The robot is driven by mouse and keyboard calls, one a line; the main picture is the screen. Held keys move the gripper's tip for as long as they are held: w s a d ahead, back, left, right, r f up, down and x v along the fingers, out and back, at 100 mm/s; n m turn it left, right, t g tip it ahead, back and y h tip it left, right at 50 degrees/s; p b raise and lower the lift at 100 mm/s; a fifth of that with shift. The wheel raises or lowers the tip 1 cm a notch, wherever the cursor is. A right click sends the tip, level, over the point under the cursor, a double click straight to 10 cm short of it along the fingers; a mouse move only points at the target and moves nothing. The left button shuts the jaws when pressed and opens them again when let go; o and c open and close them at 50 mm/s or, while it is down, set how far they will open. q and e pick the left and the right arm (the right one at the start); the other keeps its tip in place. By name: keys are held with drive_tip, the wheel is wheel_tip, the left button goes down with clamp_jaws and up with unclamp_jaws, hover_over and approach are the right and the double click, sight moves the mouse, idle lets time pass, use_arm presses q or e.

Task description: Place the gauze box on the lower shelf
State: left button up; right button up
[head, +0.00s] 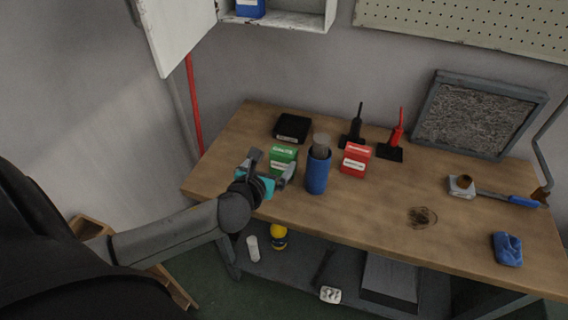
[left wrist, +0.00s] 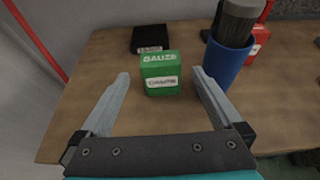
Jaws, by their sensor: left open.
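The gauze box is a small green box (head: 283,157) with a white label, standing on the workbench towards its left end. In the left wrist view the green gauze box (left wrist: 160,72) stands upright just beyond and between the open fingertips. My left gripper (head: 272,168) is open and empty, close to the near side of the box; its fingers (left wrist: 162,84) do not touch it. A cabinet with a lower shelf (head: 290,20) hangs on the wall at the top, its door swung open to the left. Only its bottom part shows, with a blue item on it. My right gripper is not in view.
A blue cup (head: 317,174) with a grey item in it stands right of the box. A red box (head: 355,160), a black box (head: 292,128) and two upright tools stand nearby. The open cabinet door (head: 178,30) juts out at upper left. The bench's front middle is mostly clear.

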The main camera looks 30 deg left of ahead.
sight(282, 152)
use_arm(q)
drive_tip(key=b+x, duration=0.1)
drive_tip(key=x, duration=0.6)
drive_tip(key=shift+w+f+b, duration=0.15)
drive_tip(key=shift+f+b, duration=0.05)
drive_tip(key=shift+b, duration=0.2)
drive_tip(key=b+x, duration=0.1)
drive_tip(key=x, duration=0.2)
drive_tip(key=shift+w+f+b, duration=0.2)
drive_tip(key=shift+f+b, duration=0.2)
drive_tip(key=shift+f, duration=0.1)
drive_tip(key=shift+w+a+f, duration=0.2)
drive_tip(key=shift+w, duration=0.4)
drive_tip(key=shift+r, duration=0.1)
drive_tip(key=c, duration=1.3)
